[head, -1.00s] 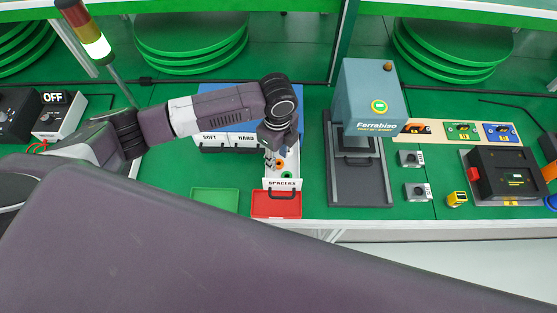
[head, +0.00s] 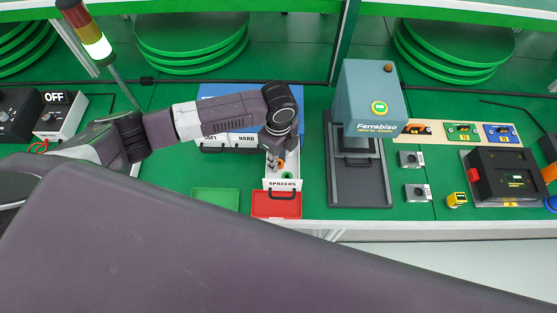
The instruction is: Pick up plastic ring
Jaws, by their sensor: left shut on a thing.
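The spacers bin (head: 294,158), a white box with a "SPACERS" label on its front, stands in the middle of the green bench. An orange ring (head: 281,163) and a green ring (head: 287,175) show in it. My left gripper (head: 271,165) points down into the bin, just left of the orange ring. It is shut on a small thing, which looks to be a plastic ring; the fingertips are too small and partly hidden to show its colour. My right gripper is out of view.
A green tray (head: 215,201) and a red tray (head: 276,205) lie at the bench's front edge. Soft and hard bins (head: 240,141) stand left of the spacers bin. A blue-grey Ferrabiso press (head: 374,95) stands to the right. Green bench left of the trays is clear.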

